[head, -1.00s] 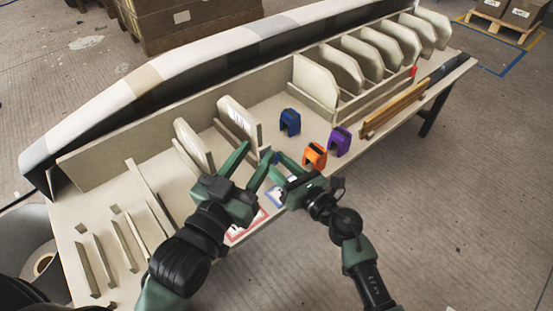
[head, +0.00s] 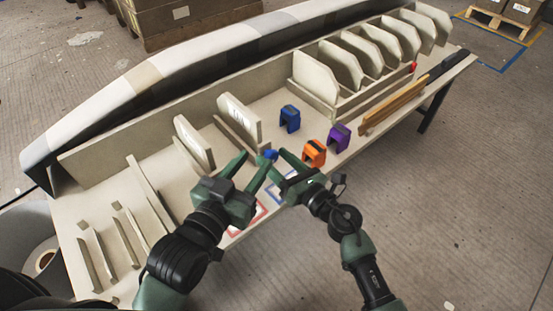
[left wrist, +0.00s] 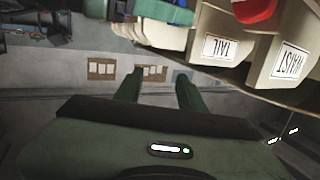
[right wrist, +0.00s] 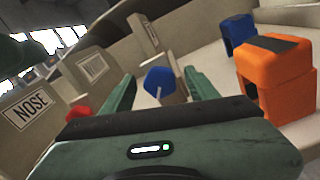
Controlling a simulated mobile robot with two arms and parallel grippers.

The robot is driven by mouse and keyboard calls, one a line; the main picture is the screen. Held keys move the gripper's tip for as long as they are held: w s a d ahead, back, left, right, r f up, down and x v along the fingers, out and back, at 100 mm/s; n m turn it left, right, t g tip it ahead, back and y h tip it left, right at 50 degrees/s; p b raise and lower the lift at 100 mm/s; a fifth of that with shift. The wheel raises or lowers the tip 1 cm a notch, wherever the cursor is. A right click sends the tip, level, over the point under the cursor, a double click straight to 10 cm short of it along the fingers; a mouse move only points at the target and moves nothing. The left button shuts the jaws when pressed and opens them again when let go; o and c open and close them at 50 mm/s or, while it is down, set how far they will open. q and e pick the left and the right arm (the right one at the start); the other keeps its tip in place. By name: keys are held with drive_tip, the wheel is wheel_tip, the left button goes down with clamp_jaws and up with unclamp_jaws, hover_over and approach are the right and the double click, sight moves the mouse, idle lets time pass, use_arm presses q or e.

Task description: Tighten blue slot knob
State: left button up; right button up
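The blue knob (right wrist: 160,82) shows in the right wrist view, faceted with a pale line on its face, on a block-shaped mount. It appears small in the head view (head: 270,154), close to both grippers. My right gripper (right wrist: 160,92) is open, with its fingers on either side of the knob in that view; a gap shows at each side, and I cannot tell how far off the knob is. My left gripper (head: 250,164) is open and empty, beside the right one. The left wrist view shows its two fingers (left wrist: 158,88) apart, with nothing between them.
A red knob (left wrist: 253,10) sits by the TAIL and WAIST labelled blocks; another red one (right wrist: 78,112) is near the NOSE block. Blue (head: 290,118), orange (head: 314,152) and purple (head: 339,138) clamp-like blocks stand on the table. Upright panels (head: 340,68) line the back right.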

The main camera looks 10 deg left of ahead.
drive_tip(key=shift+s, duration=0.1)
drive_tip(key=shift+s+d, duration=0.2)
drive_tip(key=shift+d, duration=0.2)
drive_tip(key=v, duration=0.5)
drive_tip(key=shift+s+d+p, duration=0.15)
drive_tip(key=shift+p, duration=0.2)
use_arm(q)
drive_tip(key=shift+s+a+f+g+y, duration=0.2)
drive_tip(key=shift+f+g, duration=0.15)
drive_tip(key=shift+f, duration=0.25)
drive_tip(key=shift+s+a+f+g+y, duration=0.1)
drive_tip(key=shift+s+f+g, duration=0.05)
drive_tip(key=shift+f+g, duration=0.35)
drive_tip(key=shift+s+a+f+g+y, duration=0.1)
drive_tip(key=shift+s+f+g, duration=0.15)
drive_tip(key=shift+f, duration=0.4)
use_arm(e)
drive_tip(key=shift+s+d, duration=0.45)
drive_tip(key=shift+d, duration=0.1)
